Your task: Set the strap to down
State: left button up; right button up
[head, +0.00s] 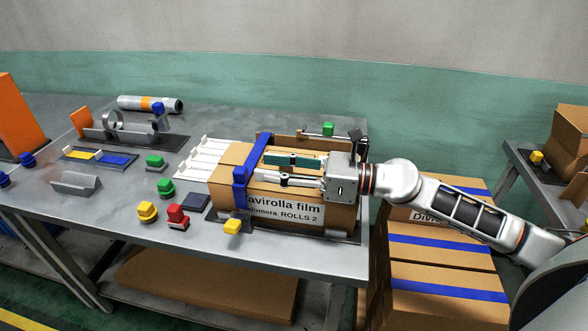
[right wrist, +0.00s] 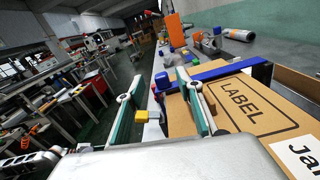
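The strap is a blue bar (head: 254,156) lying across the top of a cardboard box (head: 290,190) near its left end. Its front end has a blue block (head: 240,175) at the box's front edge, with a blue part hanging down the front face. In the right wrist view the strap (right wrist: 215,73) crosses the box top just beyond my fingers. My right gripper (head: 262,168) is above the box, right of the strap, pointing left. Its two fingers, with green pads, are apart, and nothing shows held between them. Contact with the strap cannot be told. My left gripper is not in view.
Red (head: 178,217), green and yellow buttons stand left of the box. A yellow knob (head: 232,227) is at the table's front edge. A white slatted rack (head: 205,158) lies behind. A metal stand and a film roll (head: 150,104) are farther left. Stacked boxes (head: 445,255) stand right.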

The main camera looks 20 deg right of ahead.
jog(key=shift+v, duration=2.4)
